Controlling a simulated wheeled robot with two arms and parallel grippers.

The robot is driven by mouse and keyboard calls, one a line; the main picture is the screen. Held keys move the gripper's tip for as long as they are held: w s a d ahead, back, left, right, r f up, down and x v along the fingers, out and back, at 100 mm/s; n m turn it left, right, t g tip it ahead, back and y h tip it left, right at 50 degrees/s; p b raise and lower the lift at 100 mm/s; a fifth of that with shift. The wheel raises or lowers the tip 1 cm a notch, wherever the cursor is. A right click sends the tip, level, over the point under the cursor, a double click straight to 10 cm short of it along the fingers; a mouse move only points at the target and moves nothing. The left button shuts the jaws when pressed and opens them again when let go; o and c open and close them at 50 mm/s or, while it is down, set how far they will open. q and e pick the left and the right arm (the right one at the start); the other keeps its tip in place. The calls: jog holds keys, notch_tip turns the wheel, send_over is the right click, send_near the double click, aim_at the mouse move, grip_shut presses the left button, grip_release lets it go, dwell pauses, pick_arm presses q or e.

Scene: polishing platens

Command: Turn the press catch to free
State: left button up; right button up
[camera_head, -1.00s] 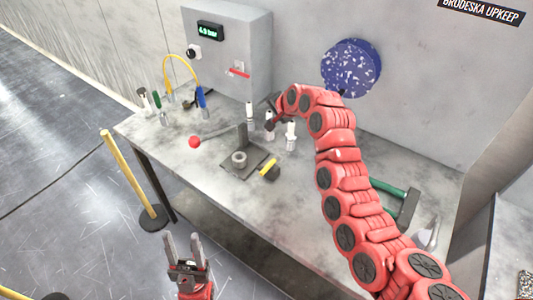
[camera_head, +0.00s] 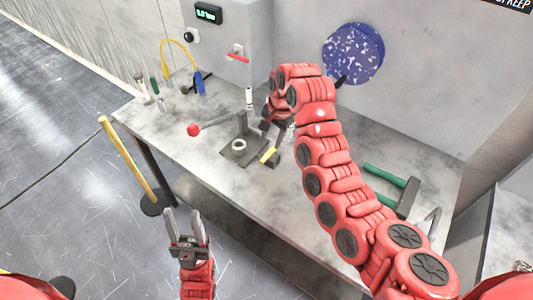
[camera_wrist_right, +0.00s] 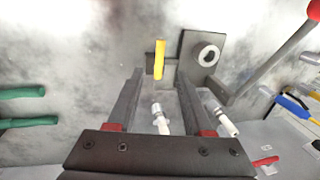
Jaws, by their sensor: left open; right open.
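The press (camera_head: 238,150) stands on the bench, with a dark base, a ring on it and a long lever ending in a red ball (camera_head: 193,130). What looks like its catch, a yellow handle (camera_head: 268,155) on a dark block, sits at the base's right side. My left gripper (camera_head: 185,218) is open and empty, off the bench's front edge.
A grey cabinet (camera_head: 228,40) and blue speckled disc (camera_head: 353,53) are behind. A yellow post (camera_head: 128,158) stands before the bench. The front of the bench top is clear.

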aim_at(266, 156)
jog(key=f, duration=0.3)
jog(key=a+f+p, duration=0.1)
jog(key=f, duration=0.2)
jog(key=w+f+p, duration=0.1)
jog(key=f, duration=0.2)
jog(key=shift+a, duration=0.2)
grip_shut()
dwell(1.1)
